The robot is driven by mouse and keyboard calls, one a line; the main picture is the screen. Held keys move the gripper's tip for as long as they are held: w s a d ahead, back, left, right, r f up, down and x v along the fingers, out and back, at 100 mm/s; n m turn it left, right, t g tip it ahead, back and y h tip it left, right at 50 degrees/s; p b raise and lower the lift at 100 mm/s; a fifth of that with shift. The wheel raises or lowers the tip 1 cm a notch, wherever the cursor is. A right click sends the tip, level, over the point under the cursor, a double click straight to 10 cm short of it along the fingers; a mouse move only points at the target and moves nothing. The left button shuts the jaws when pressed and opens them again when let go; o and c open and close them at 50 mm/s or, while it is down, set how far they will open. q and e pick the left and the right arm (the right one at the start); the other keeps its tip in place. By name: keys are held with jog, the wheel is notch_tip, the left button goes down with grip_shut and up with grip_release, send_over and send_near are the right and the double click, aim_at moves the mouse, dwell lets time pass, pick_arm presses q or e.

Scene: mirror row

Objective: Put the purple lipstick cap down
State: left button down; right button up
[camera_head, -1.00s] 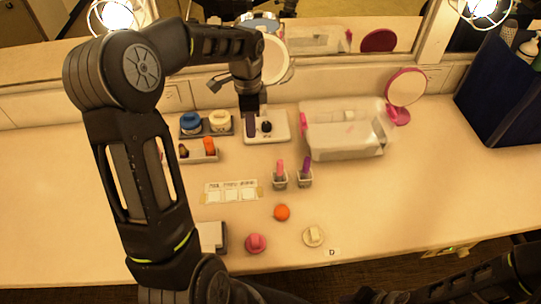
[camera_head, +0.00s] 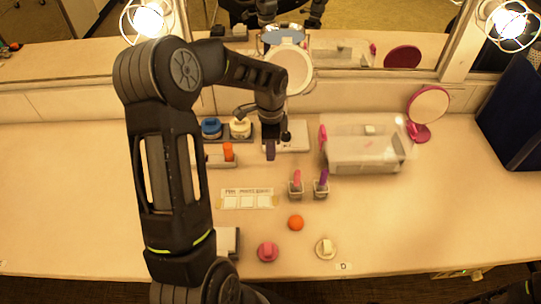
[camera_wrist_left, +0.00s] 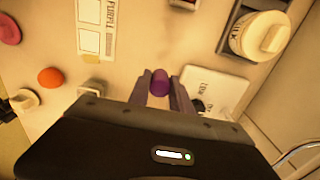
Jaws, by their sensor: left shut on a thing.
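My left gripper (camera_head: 271,140) is shut on the purple lipstick cap (camera_wrist_left: 160,83), which shows between the two fingertips in the left wrist view. A purple lipstick (camera_head: 323,178) and a pink lipstick (camera_head: 297,177) stand in small clear holders. My right gripper is out of view.
A clear box (camera_head: 365,158) and pink round mirror (camera_head: 428,104) stand at right. Blue-lidded (camera_head: 211,127) and cream (camera_head: 240,127) jars sit behind the tray with the orange piece (camera_head: 228,152). An orange ball (camera_head: 296,222) and pink piece (camera_head: 268,252) lie in front. The far left counter is clear.

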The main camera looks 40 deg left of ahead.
aim_at(270, 164)
pick_arm(q)
jog(key=shift+f, duration=1.85)
jog(key=shift+f, duration=0.1)
jog(key=shift+f, duration=0.15)
jog(key=c, duration=1.2)
grip_release()
jog(key=shift+o, duration=0.2)
notch_tip(270, 164, up, 13)
jog(key=shift+f, duration=0.2)
jog(key=shift+r, duration=0.1)
